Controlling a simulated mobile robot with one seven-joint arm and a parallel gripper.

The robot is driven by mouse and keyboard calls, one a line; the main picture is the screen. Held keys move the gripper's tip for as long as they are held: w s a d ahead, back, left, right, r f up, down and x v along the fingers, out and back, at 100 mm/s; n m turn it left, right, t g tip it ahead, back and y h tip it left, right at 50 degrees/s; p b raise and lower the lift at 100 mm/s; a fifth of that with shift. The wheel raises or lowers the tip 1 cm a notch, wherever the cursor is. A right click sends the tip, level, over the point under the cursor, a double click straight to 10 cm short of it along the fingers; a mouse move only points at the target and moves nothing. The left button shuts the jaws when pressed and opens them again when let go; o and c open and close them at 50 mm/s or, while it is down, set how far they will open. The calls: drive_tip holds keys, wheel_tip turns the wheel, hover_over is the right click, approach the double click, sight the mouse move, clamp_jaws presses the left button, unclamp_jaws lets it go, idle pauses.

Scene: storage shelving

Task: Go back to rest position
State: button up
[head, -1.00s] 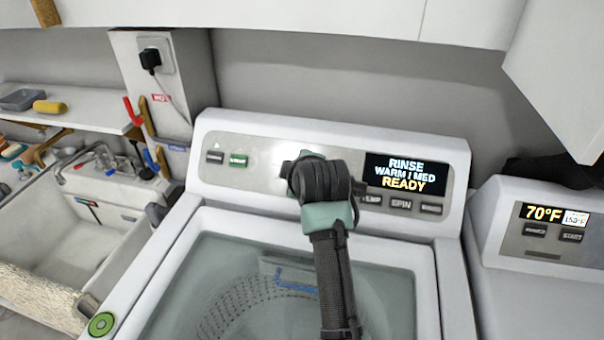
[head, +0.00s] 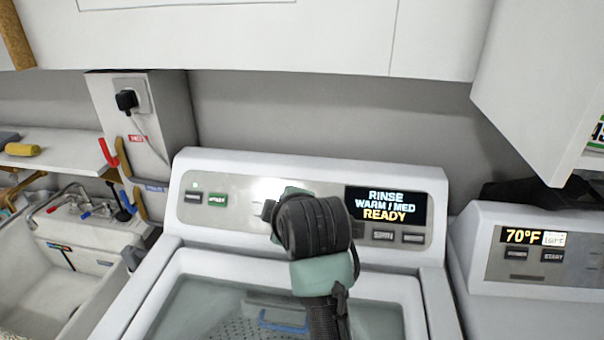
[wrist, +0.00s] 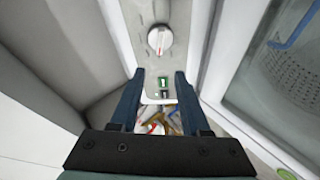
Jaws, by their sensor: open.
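My arm's dark wrist with teal parts (head: 312,228) is in front of the washer's control panel in the head view. It covers the middle of the panel, and my fingers are hidden there. In the wrist view my gripper (wrist: 159,75) has its two dark blue fingers apart, with nothing held between them. The washer (head: 190,262) has a display (head: 387,207) reading RINSE, WARM / MED, READY.
White cabinets (head: 300,35) hang above and at the upper right. A dryer (head: 530,308) stands close on the right, its display reading 70°F. A sink (head: 50,262) and a shelf (head: 60,150) are at the left. The washer's clear lid (wrist: 280,85) is beside my gripper.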

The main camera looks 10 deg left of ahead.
drive_tip(key=s+d+r+m+t, duration=0.2)
drive_tip(key=r+m+t, duration=0.25)
drive_tip(key=r, duration=0.75)
drive_tip(key=s+d+r+m+t, duration=0.2)
drive_tip(key=r+m+t, duration=0.25)
drive_tip(key=r, duration=0.75)
drive_tip(key=s+d+r+m+t+h, duration=0.2)
drive_tip(key=s+d+r+m+t, duration=0.1)
drive_tip(key=s+r, duration=0.4)
drive_tip(key=s+d+r+m+t+h, duration=0.2)
drive_tip(key=s+d+r+m+t, duration=0.2)
drive_tip(key=s+r, duration=0.4)
drive_tip(key=shift+s+r+m+t+p, duration=0.3)
drive_tip(key=shift+s+m+t, duration=0.15)
drive_tip(key=shift+m+t, duration=0.4)
